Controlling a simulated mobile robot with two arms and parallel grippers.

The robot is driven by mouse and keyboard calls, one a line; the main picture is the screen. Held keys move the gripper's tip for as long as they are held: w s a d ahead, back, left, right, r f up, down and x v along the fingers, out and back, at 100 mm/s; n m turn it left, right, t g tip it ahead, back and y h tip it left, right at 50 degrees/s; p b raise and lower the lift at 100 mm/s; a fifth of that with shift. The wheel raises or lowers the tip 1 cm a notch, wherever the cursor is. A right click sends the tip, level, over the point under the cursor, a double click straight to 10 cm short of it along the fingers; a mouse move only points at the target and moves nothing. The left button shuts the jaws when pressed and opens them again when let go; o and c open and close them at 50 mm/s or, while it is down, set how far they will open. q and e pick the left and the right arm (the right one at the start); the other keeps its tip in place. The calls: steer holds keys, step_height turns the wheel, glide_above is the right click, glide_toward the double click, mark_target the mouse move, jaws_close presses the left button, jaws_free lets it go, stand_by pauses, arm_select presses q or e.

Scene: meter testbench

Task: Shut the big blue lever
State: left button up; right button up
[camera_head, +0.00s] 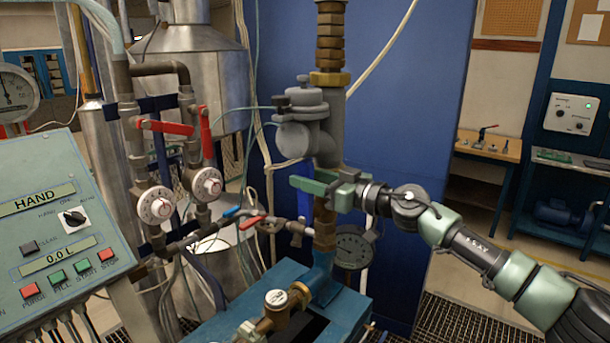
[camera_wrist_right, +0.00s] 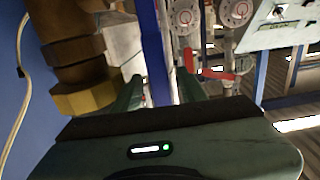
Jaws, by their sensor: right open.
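The big blue lever (camera_head: 305,204) stands roughly upright beside the brass-coloured fitting on the vertical pipe, below the grey meter body; its upper part is partly hidden by my right gripper. My right gripper (camera_head: 307,181) comes in from the right, with its green fingers pointing left across the pipe at the lever's upper end. It is open. In the right wrist view, the blue lever (camera_wrist_right: 153,50) runs as a long bar between the two green fingers (camera_wrist_right: 160,90). I cannot tell whether either finger touches it. My left gripper is not in view.
A grey valve body (camera_head: 303,125) sits just above my right gripper, and a round dark gauge (camera_head: 353,247) below. Red-handled valves (camera_head: 165,127) and a smaller blue handle (camera_head: 231,211) are to the left. The control panel (camera_head: 60,220) stands far left; a blue wall (camera_head: 415,100) is behind.

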steer(key=shift+w+a, duration=0.3)
steer(key=shift+a, duration=0.1)
jaws_close()
stand_by(1.3)
